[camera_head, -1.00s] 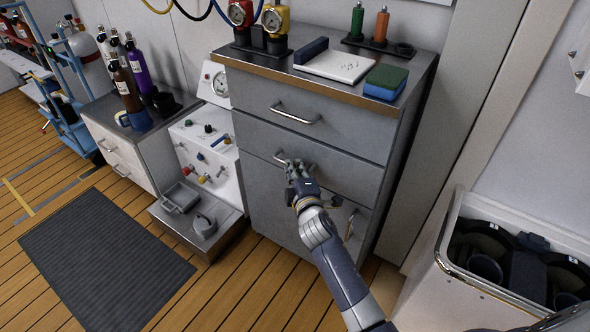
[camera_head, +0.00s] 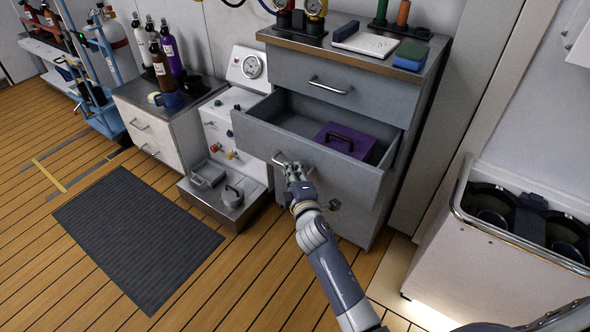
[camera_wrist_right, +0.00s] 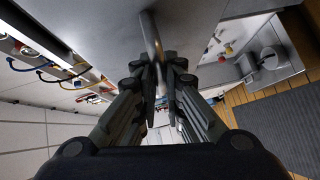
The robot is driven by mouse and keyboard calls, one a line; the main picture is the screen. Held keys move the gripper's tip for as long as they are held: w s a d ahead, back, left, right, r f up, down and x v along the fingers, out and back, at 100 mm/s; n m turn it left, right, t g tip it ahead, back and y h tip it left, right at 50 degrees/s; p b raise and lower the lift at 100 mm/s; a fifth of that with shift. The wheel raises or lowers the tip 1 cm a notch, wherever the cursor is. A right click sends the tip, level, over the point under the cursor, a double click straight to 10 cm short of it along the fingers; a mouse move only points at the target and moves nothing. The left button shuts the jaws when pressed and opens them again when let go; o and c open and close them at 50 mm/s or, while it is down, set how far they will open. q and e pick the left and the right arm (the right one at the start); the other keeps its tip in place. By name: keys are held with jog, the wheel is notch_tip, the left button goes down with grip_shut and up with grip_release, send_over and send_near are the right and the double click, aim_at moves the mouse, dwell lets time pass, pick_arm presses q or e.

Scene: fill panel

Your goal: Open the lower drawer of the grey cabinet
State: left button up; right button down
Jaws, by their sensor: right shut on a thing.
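The grey cabinet (camera_head: 300,68) stands at the centre of the head view. Its lower drawer (camera_head: 318,160), below a shut upper drawer, is pulled well out. A purple case (camera_head: 346,140) with a dark handle lies inside it. My right gripper (camera_head: 289,165) is at the drawer's front, shut on the drawer handle (camera_head: 277,158). In the right wrist view the metal handle bar (camera_wrist_right: 152,38) runs between the two dark fingers (camera_wrist_right: 160,72). The fingers hide part of the handle. My left gripper is not in view.
A cupboard door with a knob (camera_head: 333,205) is below the open drawer. A white panel unit (camera_head: 222,135) and a low white cabinet (camera_head: 150,130) stand to the left. A white bin unit (camera_head: 455,235) is at right. A dark mat (camera_head: 135,235) lies on open wooden floor.

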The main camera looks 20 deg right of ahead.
jog(key=shift+s+a, duration=0.3)
jog(key=c, duration=1.7)
grip_release()
jog(key=s, duration=0.4)
jog(key=s+a+r, duration=0.1)
jog(key=s, duration=0.6)
jog(key=shift+s+a+r, duration=0.15)
jog(key=shift+s+r, duration=0.15)
jog(key=shift+s, duration=0.1)
